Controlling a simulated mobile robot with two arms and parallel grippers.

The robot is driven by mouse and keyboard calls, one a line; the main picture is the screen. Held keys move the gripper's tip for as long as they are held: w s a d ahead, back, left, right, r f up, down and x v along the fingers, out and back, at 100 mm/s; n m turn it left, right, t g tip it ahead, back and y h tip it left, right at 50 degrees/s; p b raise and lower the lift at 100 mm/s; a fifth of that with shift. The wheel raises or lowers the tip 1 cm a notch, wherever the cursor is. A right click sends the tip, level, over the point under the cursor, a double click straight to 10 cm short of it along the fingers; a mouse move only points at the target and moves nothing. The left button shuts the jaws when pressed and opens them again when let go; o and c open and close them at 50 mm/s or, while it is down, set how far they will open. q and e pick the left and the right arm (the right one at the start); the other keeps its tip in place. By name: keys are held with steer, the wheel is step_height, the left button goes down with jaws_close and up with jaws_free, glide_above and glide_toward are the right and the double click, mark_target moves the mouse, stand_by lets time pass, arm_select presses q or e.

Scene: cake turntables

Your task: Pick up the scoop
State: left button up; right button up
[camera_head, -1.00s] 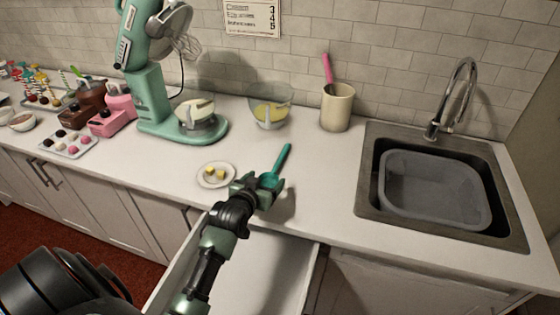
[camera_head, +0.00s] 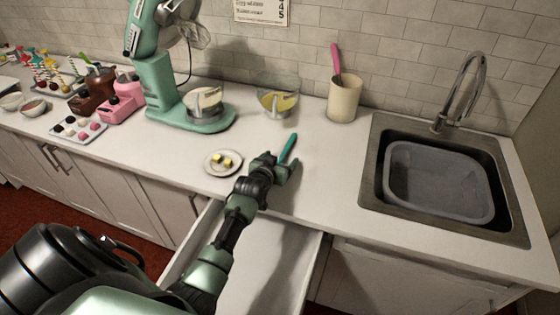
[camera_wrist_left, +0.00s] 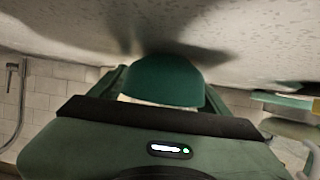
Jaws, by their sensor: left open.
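The teal scoop lies on the white counter near its front edge; its handle (camera_head: 288,147) points away toward the wall. Its bowl is hidden behind my gripper in the head view. My left gripper (camera_head: 280,166) is low over the counter at the bowl end of the scoop, open. In the left wrist view the teal rounded bowl (camera_wrist_left: 165,82) fills the space between the fingers, close to the palm; I cannot tell whether a finger touches it. My right gripper is not in view.
A plate with yellow cubes (camera_head: 209,167) is just left of my gripper. An open drawer (camera_head: 268,255) lies below my arm. A mixer (camera_head: 155,95), glass bowl (camera_head: 280,104) and crock (camera_head: 343,101) stand behind. The sink (camera_head: 372,180) is right, with clear counter before it.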

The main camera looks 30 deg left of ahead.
arm_select(q)
steer(key=c, duration=1.4)
steer(key=shift+s, duration=0.1)
